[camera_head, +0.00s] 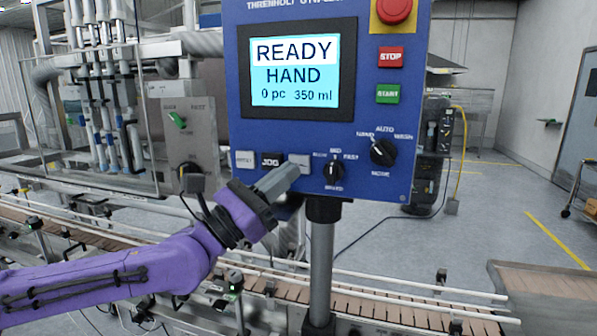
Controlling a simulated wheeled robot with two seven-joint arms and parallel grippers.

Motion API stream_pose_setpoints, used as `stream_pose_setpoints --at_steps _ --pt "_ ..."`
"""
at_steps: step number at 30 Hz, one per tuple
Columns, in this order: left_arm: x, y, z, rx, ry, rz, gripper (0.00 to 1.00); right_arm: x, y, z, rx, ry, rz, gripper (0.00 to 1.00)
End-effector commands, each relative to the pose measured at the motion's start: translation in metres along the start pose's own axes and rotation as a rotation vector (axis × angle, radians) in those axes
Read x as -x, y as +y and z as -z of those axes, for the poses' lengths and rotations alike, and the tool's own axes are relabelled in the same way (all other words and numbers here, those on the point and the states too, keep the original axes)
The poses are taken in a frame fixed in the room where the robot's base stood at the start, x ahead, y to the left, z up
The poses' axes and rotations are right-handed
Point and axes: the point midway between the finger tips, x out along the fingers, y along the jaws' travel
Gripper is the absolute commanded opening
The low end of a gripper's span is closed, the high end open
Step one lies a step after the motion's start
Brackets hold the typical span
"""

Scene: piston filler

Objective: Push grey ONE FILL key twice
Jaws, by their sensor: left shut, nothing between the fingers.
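The blue control panel (225,100) stands upright on a grey post in the middle of the view. Its lower left has a row of keys: a light grey key (245,159) with a small unclear label, a black JOG key (270,159), and another light grey key (299,159). I take this last one for ONE FILL, but its label cannot be read. My left gripper (291,169) is shut and empty, its tip just in front of and below that key, covering its lower part. I cannot tell whether they touch. The screen (298,75) reads READY, HAND, 0 pc, 350 ml.
Right of the keys are a speed knob (334,172) and a mode knob (383,152). A red STOP key (390,57), a green START key (388,94) and a red mushroom button (394,9) are above. A conveyor (380,308) runs below the panel.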

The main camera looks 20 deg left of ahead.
Motion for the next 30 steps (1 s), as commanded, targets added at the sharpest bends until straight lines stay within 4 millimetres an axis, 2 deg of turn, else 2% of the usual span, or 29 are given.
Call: stream_pose_setpoints --at_steps 2,9,30 --pt "-0.0038 0.0031 0.0077 -0.001 0.002 0.0 0.0 -0.007 -0.0006 -0.003 0.0 0.0 0.0 0.43" --pt "-0.0113 0.0077 0.009 0.002 0.0 0.0 0.0 -0.0091 -0.0008 -0.0039 0.0 0.0 0.0 0.43" --pt "-0.0111 0.0079 0.0087 0.001 0.0 0.0 0.0 -0.0087 -0.0008 -0.0037 0.0 0.0 0.0 0.43"
